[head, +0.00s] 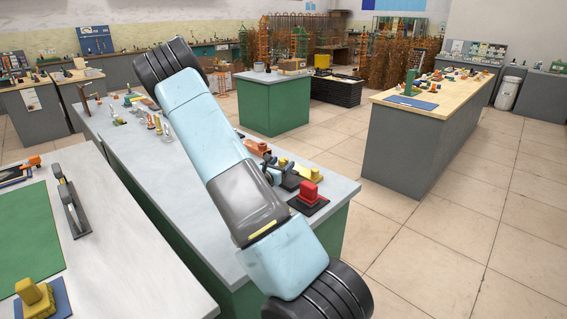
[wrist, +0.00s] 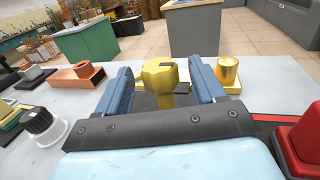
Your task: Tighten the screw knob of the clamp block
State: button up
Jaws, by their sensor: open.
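A faceted yellow knob (wrist: 160,76) with a dark mark on its top stands between the blue fingers of my gripper (wrist: 162,70) in the wrist view. The fingers are open, one on each side of the knob, with a gap showing on both sides. The knob looks like the screw knob of the clamp block. What lies below it is mostly hidden by the fingers and the gripper body. A yellow piece with an upright round post (wrist: 228,72) stands just right of the right finger. In the head view my arm hides most of the gripper and the knob.
A red knobbed block (wrist: 305,135) on a dark plate stands close on the right; it also shows in the head view (head: 309,194). A copper-coloured block (wrist: 78,77) and a white-and-black knob (wrist: 43,123) stand on the left. The grey bench top (head: 130,150) has bare areas.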

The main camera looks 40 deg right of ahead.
aim_at(286, 160)
jog(key=shift+x, duration=1.75)
jog(key=shift+c, duration=0.2)
